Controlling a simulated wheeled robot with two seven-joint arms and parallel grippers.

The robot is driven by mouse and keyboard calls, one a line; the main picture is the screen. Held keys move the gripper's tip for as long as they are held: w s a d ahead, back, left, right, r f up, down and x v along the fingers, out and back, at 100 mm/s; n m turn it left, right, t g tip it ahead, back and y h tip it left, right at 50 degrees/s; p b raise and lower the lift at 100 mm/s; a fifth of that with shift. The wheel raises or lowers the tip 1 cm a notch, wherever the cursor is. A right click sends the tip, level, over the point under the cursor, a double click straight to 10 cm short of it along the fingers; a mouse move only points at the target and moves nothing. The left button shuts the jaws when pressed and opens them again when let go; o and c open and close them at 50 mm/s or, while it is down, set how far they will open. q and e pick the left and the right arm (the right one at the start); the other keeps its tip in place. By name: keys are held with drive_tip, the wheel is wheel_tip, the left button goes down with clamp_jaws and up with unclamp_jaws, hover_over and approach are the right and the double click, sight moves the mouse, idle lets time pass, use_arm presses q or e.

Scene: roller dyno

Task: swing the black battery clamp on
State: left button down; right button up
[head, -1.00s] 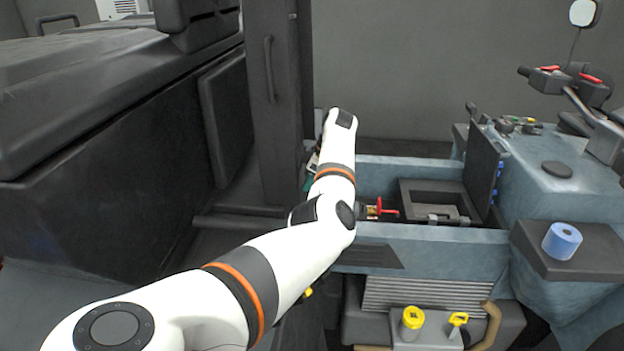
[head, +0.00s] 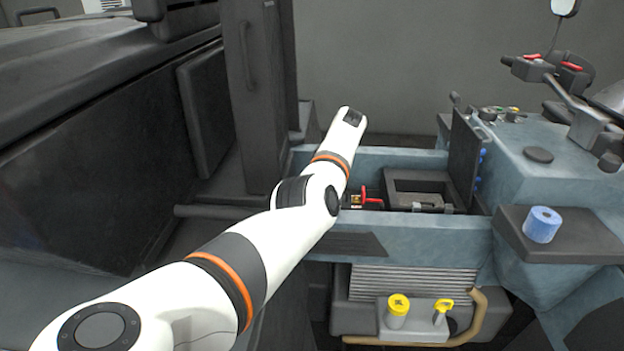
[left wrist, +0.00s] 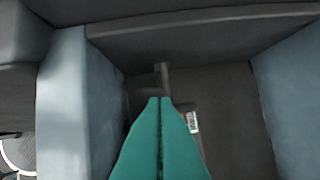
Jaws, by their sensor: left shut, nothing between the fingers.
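My left gripper (left wrist: 160,100) has teal fingers pressed together, with nothing between them. It points into a dark compartment between blue-grey walls in the left wrist view. A small dark upright piece (left wrist: 163,76) shows just beyond the fingertips; I cannot tell whether it is the black clamp or whether they touch. In the head view my left arm hides the gripper. A red lever-like clamp (head: 368,197) sits in the open bay beside a black part with a yellow label (head: 354,201), right of my arm. My right gripper is not in view.
A dark open box (head: 420,183) and an upright dark lid (head: 464,155) stand right of the red clamp. A blue roll (head: 542,224) rests on a side shelf. Yellow caps (head: 398,303) are below. A tall dark post (head: 262,100) stands left of the bay.

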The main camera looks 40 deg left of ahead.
use_arm(q)
drive_tip(key=shift+d+f+b, duration=0.4)
drive_tip(key=shift+d+f, duration=0.2)
drive_tip(key=shift+f, duration=0.2)
drive_tip(key=shift+w+r, duration=0.1)
drive_tip(key=v, duration=1.3)
drive_tip(key=shift+a+p, duration=0.3)
drive_tip(key=shift+p, duration=0.15)
